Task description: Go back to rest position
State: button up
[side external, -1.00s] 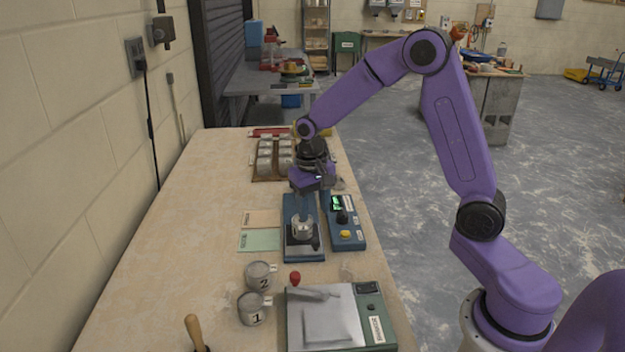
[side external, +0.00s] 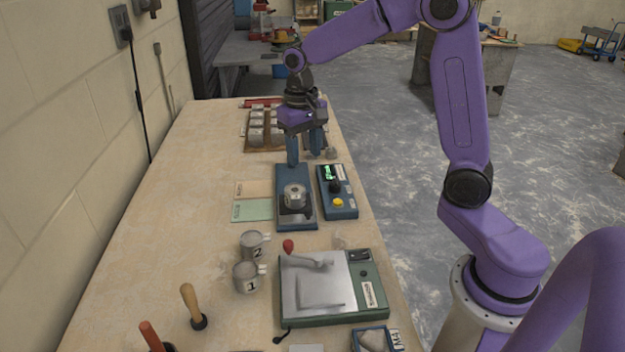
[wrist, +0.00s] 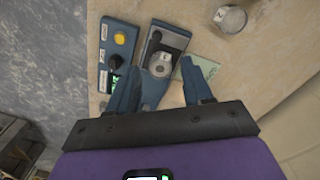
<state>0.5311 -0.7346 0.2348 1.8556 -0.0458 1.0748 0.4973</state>
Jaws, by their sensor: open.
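My gripper (side external: 305,150) is open and empty, fingers pointing down, above the far end of the blue stand (side external: 312,222). A small grey tub (side external: 294,195) sits on the stand's dark plate, in front of and below the fingers and apart from them. In the wrist view my gripper (wrist: 160,90) shows both blue fingers spread, and the tub (wrist: 160,64) appears beyond and between their tips.
A blue control box (side external: 338,195) with a green display stands right of the stand. A compartment tray (side external: 262,148) lies behind the gripper.

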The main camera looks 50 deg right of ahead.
jog(key=s+a+n, duration=0.7)
jog(key=s+n, duration=0.1)
jog(key=s, duration=0.6)
jog(key=s+f+n+y, duration=0.1)
jog(key=s+n, duration=0.6)
jog(key=s, duration=0.7)
jog(key=shift+s+d+f+n, duration=0.15)
jog(key=shift+d+f+n, duration=0.25)
jog(key=shift+d, duration=0.05)
